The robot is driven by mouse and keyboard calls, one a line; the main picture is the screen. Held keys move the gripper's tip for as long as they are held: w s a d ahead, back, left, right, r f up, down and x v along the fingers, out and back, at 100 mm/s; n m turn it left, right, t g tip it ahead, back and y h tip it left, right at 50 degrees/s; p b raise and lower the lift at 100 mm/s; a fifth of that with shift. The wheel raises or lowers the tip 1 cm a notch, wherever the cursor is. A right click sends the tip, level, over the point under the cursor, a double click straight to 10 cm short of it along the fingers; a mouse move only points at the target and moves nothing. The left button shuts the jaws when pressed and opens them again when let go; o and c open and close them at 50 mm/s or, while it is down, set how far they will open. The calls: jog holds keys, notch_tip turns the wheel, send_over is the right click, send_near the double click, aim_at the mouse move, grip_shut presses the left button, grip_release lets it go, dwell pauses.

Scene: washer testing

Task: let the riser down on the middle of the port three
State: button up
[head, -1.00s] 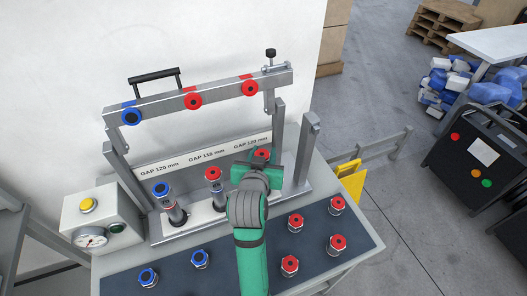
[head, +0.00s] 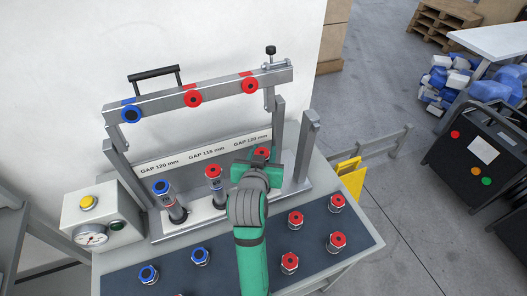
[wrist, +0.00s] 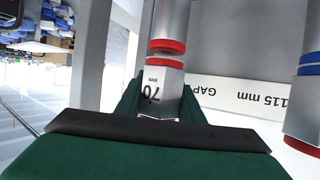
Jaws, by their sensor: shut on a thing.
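My gripper (head: 262,160) is shut on a riser over port three, the right-hand port of the test stand. The riser's red top (head: 262,153) shows just past the green jaws in the head view. In the inverted wrist view the grey riser (wrist: 162,90) carries a "70 mm" label and red rings. Its far end lies close to the red-ringed post of port three (wrist: 170,18), roughly in line with it. A narrow gap seems to part them; whether they touch is unclear. In the head view my gripper hides port three.
Port two holds a red-topped riser (head: 214,172) and port one a blue-topped riser (head: 161,187), both left of my gripper. A beam (head: 220,92) with coloured pads spans above. Several red and blue risers stand on the dark mat (head: 322,262).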

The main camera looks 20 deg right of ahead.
jog(key=shift+f, duration=0.4)
jog(key=o, duration=1.3)
jog(key=shift+o, duration=0.2)
